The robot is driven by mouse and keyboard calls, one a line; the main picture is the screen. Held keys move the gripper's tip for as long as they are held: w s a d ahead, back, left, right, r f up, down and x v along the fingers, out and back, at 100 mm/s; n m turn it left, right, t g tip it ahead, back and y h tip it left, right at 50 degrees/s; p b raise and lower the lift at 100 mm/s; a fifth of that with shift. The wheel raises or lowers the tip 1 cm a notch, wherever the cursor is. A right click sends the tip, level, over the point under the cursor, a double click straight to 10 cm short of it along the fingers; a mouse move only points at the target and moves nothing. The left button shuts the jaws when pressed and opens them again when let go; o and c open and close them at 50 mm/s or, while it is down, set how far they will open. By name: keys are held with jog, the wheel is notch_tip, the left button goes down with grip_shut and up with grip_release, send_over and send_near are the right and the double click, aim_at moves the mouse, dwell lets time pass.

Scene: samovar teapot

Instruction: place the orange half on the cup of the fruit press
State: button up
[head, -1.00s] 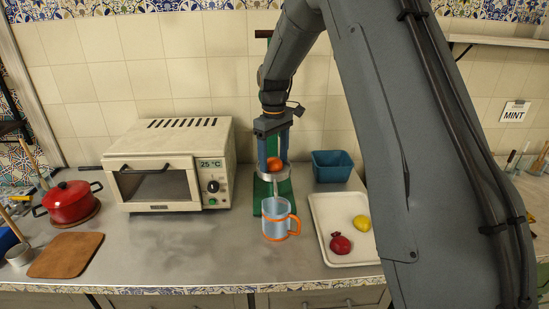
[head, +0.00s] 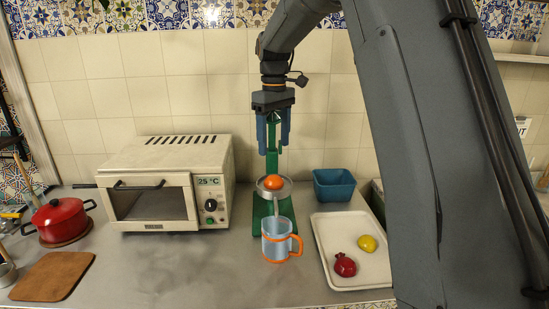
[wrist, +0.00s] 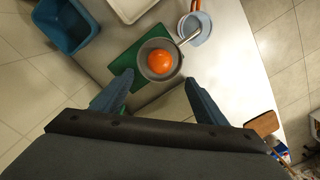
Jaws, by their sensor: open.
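The orange half (head: 273,182) sits in the metal cup (head: 262,191) of the green fruit press (head: 268,212); in the wrist view the orange half (wrist: 159,61) rests inside the round cup (wrist: 148,74). My gripper (head: 272,152) is open above the orange half, with a gap between its fingertips and the fruit. In the wrist view my gripper (wrist: 160,80) has its two blue fingers spread wide with nothing between them. The press column behind is partly hidden by my gripper.
A glass jug with orange trim (head: 277,240) stands in front of the press. A white tray (head: 338,232) with a pomegranate (head: 345,265) and a lemon (head: 367,243) lies right. A blue bin (head: 333,185) is behind it. A toaster oven (head: 170,185) stands left.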

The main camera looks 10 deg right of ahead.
jog(key=s+f+m, duration=0.2)
jog(key=s+f, duration=0.3)
jog(key=s, duration=0.5)
jog(key=s+f+m+t, duration=0.1)
jog(key=s+f+m, duration=0.1)
jog(key=s+f, duration=0.4)
jog(key=s+f+m, duration=0.2)
jog(key=s+f, duration=0.4)
jog(key=s, duration=0.8)
jog(key=shift+f+m, duration=0.2)
jog(key=shift+m, duration=0.2)
